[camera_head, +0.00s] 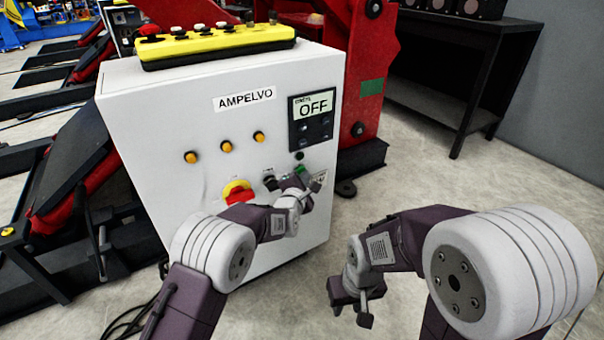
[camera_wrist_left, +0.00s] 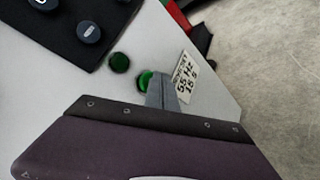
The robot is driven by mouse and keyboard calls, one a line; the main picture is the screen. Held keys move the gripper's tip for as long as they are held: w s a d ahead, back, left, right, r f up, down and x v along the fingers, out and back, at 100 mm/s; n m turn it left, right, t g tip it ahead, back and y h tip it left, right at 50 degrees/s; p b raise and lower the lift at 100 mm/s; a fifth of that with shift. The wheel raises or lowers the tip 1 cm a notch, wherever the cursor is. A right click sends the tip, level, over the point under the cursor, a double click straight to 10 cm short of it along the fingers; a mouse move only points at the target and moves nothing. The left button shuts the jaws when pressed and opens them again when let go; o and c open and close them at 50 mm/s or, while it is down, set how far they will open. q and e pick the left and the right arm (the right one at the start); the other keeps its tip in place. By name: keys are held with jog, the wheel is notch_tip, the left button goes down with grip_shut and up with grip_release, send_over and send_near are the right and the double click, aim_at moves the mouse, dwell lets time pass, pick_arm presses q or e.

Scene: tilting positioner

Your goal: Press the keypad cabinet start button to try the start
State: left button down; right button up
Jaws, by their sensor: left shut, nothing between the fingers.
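The white keypad cabinet (camera_head: 150,105) stands in front of me with an AMPELVO label. Its display (camera_head: 314,107) reads OFF, with dark keys below. In the left wrist view, a bright green button (camera_wrist_left: 146,79) sits below a darker green round part (camera_wrist_left: 119,63). My left gripper (camera_head: 302,182) is shut and empty at the cabinet's lower right front. Its fingertips (camera_wrist_left: 160,88) overlap the right side of the bright green button; I cannot tell whether they touch it. My right gripper (camera_head: 350,306) hangs low, right of the cabinet, away from it; its jaw opening is unclear.
A red-and-yellow rotary switch (camera_head: 238,192) and several orange lamps (camera_head: 226,146) are on the cabinet front. A yellow pendant (camera_head: 215,42) lies on top. A red frame (camera_head: 362,75) stands behind. A dark bench (camera_head: 450,60) is at back right. Floor to the right is clear.

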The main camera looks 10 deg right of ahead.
pick_arm(q)
jog(key=shift+w+a, duration=0.1)
jog(key=shift+w, duration=0.1)
jog(key=shift+s, duration=0.1)
dwell(0.4)
jog(key=shift+s+d, duration=0.3)
jog(key=shift+s, duration=0.45)
jog(key=s, duration=0.1)
jog(key=s+d, duration=0.1)
jog(key=s, duration=0.2)
jog(key=shift+s+d+b, duration=0.35)
jog(key=shift+b, duration=0.05)
